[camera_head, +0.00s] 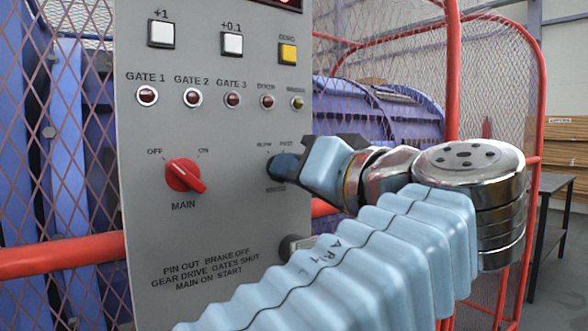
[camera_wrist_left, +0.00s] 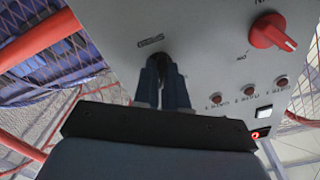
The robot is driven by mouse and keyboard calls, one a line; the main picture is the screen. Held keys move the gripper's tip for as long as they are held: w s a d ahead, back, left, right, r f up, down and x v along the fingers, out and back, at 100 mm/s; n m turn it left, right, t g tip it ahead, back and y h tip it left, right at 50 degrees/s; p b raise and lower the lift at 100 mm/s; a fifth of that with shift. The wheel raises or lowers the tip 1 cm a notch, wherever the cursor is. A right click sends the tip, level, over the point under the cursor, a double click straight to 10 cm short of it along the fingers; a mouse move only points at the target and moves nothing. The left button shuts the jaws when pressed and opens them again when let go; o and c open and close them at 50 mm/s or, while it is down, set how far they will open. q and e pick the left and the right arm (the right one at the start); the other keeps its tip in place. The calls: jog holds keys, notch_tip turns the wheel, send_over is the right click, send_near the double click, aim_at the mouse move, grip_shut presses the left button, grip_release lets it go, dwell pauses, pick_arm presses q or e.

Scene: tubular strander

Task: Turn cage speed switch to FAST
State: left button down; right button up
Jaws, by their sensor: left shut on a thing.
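The grey control panel (camera_head: 225,225) stands in front of me. The cage speed switch sits right of the red MAIN switch (camera_head: 184,176), below small SLOW and FAST labels (camera_head: 274,144). My left gripper (camera_head: 282,167) is shut on the speed switch, its dark fingertips at the panel face. The fingers cover most of the switch, so which way it points cannot be told. In the left wrist view the two fingers (camera_wrist_left: 163,75) close around a dark knob (camera_wrist_left: 158,62) below a small label. My right gripper is not in view.
Above are push buttons (camera_head: 231,44) and a row of lamps (camera_head: 192,97). A dark round part (camera_head: 290,247) sticks out below the switch, partly behind my arm. A red rail (camera_head: 62,254) and mesh guards (camera_head: 410,70) flank the panel. A dark table (camera_head: 548,225) stands at right.

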pick_arm(q)
jog(key=c, duration=1.2)
grip_release()
jog(key=v, duration=1.4)
